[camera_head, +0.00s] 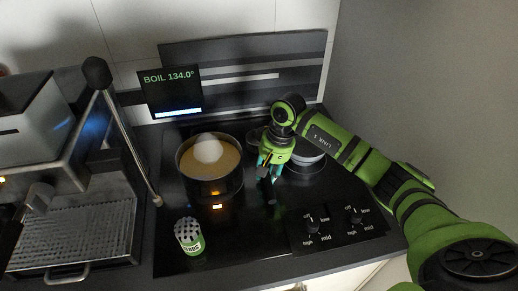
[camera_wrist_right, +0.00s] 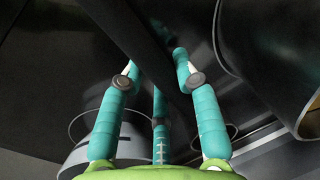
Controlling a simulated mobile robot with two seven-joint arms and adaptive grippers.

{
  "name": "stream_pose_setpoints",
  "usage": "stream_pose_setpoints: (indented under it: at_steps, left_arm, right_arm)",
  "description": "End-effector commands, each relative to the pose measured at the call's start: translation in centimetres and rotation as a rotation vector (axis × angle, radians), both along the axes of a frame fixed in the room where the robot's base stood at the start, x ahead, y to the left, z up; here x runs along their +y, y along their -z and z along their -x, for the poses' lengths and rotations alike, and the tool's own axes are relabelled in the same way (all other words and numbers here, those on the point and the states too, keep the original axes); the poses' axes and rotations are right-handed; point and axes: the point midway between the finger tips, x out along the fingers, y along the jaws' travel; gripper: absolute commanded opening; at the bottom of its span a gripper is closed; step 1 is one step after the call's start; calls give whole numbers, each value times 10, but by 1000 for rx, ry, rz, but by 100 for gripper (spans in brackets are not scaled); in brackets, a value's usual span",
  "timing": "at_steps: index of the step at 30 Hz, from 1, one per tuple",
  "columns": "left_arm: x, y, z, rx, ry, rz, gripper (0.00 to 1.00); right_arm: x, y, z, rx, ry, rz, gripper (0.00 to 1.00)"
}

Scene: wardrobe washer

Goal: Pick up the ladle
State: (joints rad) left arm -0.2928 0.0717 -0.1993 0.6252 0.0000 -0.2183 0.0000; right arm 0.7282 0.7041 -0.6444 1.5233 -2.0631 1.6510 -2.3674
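I cannot make out a ladle for certain in either view. My right gripper (camera_head: 268,175) points down over the black cooktop, just right of the pot (camera_head: 182,176) of yellow-brown soup and in front of a second pan (camera_head: 308,160). In the wrist view the teal fingers of my right gripper (camera_wrist_right: 154,62) stand apart. A dark bar (camera_wrist_right: 138,35) runs diagonally between or beyond them; it may be a handle, and I cannot tell whether they touch it. My left gripper is not in view.
A patterned green-and-white shaker (camera_head: 188,238) stands at the cooktop's front left. A coffee machine (camera_head: 35,120) is at left, with a black-knobbed rod (camera_head: 125,133) leaning beside it. A screen (camera_head: 172,92) reads BOIL 134.0°. Knobs (camera_head: 312,225) sit front right. A wall rises at right.

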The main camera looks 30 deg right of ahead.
Motion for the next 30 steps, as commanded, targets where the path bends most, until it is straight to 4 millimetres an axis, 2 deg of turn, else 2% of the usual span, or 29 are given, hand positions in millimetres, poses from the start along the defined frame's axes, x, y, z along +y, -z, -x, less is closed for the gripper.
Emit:
stream_pose_setpoints:
  at_steps: [6, 14, 17, 24, 30]
  left_arm:
    - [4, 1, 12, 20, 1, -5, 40]
    - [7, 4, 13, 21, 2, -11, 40]
    - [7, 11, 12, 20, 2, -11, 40]
    - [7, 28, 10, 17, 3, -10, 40]
    - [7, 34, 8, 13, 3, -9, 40]
  right_arm:
    - [0, -1, 0, -2, 0, 0, 0]
    - [0, -6, -1, -5, 1, 0, 0]
    - [-1, -20, -2, -8, 1, 0, 0]
    - [-1, -68, -2, -8, 1, 1, 0]
    - [0, -95, -1, -3, 1, 0, 0]
